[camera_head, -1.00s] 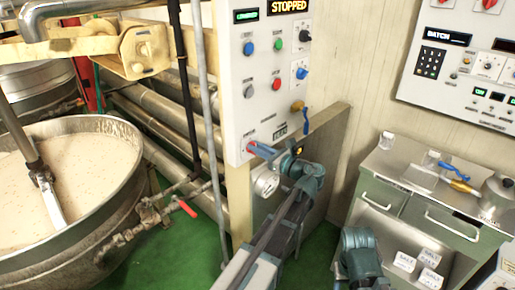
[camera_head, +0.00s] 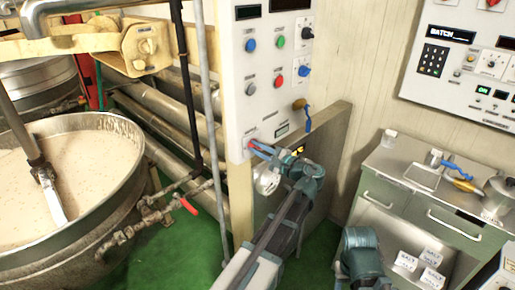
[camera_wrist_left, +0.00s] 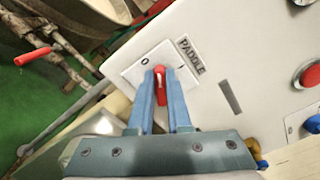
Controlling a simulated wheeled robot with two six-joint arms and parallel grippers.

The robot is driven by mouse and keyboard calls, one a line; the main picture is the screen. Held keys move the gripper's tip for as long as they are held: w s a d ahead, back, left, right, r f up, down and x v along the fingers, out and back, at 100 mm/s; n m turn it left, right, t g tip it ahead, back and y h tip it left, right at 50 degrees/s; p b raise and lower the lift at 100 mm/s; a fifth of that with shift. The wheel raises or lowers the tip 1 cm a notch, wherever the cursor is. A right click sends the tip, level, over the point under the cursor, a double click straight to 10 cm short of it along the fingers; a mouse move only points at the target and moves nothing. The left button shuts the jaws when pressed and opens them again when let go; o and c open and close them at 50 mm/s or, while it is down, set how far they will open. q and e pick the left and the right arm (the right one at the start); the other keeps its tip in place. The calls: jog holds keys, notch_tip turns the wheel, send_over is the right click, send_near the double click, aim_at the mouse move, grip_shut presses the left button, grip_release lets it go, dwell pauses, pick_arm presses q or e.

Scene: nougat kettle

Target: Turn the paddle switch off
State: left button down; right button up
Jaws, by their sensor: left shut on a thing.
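The paddle switch (camera_wrist_left: 160,86) is a red knob on a white plate marked 0 and I, beside a PADDLE label (camera_wrist_left: 190,55). It sits low on the white control panel (camera_head: 240,100). My left gripper (camera_wrist_left: 163,88) has its blue fingers on either side of the red knob and is shut on it. In the head view the left gripper (camera_head: 262,150) reaches the panel's lower left corner and mostly hides the switch. The knob's white mark lies near the middle of the plate; its exact setting is hard to tell. My right gripper's fingers are not visible.
Several buttons and knobs sit above the switch, with a blue-and-brown handle (camera_head: 305,113) at the panel's right edge. A kettle (camera_head: 110,200) of pale mix stands left, with a red-handled valve (camera_head: 188,206). A steel cabinet (camera_head: 420,195) stands right.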

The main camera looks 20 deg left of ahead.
pick_arm(q)
jog(key=n, duration=0.5)
jog(key=shift+s+f+n+b, duration=0.15)
jog(key=shift+f+n+b, duration=0.15)
jog(key=shift+f+n, duration=0.1)
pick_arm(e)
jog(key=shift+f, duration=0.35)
pick_arm(q)
jog(key=shift+n, duration=0.3)
jog(key=c, duration=0.9)
grip_release()
jog(key=shift+o, duration=0.2)
